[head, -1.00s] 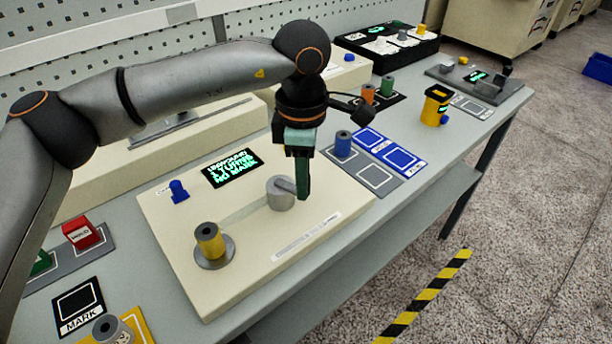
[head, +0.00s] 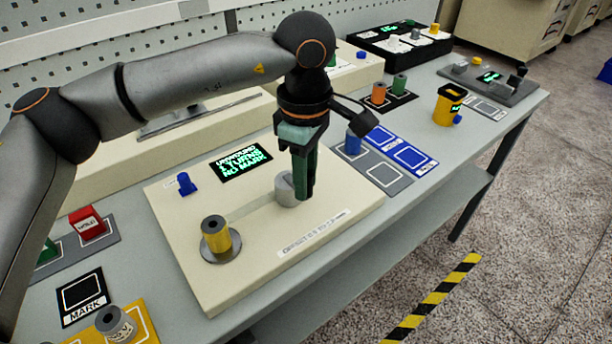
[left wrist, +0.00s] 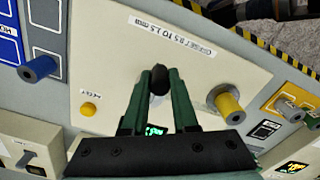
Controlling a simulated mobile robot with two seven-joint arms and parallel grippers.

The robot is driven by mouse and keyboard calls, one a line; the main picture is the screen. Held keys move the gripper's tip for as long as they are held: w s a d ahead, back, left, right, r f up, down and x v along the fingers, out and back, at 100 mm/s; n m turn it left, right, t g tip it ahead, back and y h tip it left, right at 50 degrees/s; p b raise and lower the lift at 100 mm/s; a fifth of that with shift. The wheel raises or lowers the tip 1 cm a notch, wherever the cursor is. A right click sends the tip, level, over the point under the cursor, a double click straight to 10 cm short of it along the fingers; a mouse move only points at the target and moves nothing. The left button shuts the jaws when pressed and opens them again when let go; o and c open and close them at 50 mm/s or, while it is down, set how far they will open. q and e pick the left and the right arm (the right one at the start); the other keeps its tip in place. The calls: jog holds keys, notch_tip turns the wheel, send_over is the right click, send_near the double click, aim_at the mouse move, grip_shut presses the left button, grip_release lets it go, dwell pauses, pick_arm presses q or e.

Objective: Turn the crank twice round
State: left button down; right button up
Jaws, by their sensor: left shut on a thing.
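The winder is a cream panel (head: 335,213) with a grey crank hub (head: 287,188) near its middle. My left gripper (head: 305,192) points down just right of the hub and hides the crank arm in the head view. In the left wrist view its two green fingers are shut on the dark crank handle (left wrist: 160,80). A yellow spindle (head: 215,235) stands on a grey disc at the panel's left; it also shows in the left wrist view (left wrist: 228,100). A black display (head: 241,163) with green text lies behind the hub. My right gripper is out of view.
A blue knob (head: 186,183) stands at the panel's back left. A blue spindle (head: 353,142) stands on a grey mat (head: 385,173) to the right. A red block (head: 87,222) and a MARK pad (head: 82,292) lie left. Floor is open beyond the table's front.

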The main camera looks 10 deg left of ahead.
pick_arm(q)
jog(key=c, duration=0.7)
grip_release()
jog(key=shift+r, duration=0.15)
notch_tip(320, 180, up, 12)
jog(key=shift+r+p, duration=0.15)
jog(key=shift+p, duration=0.2)
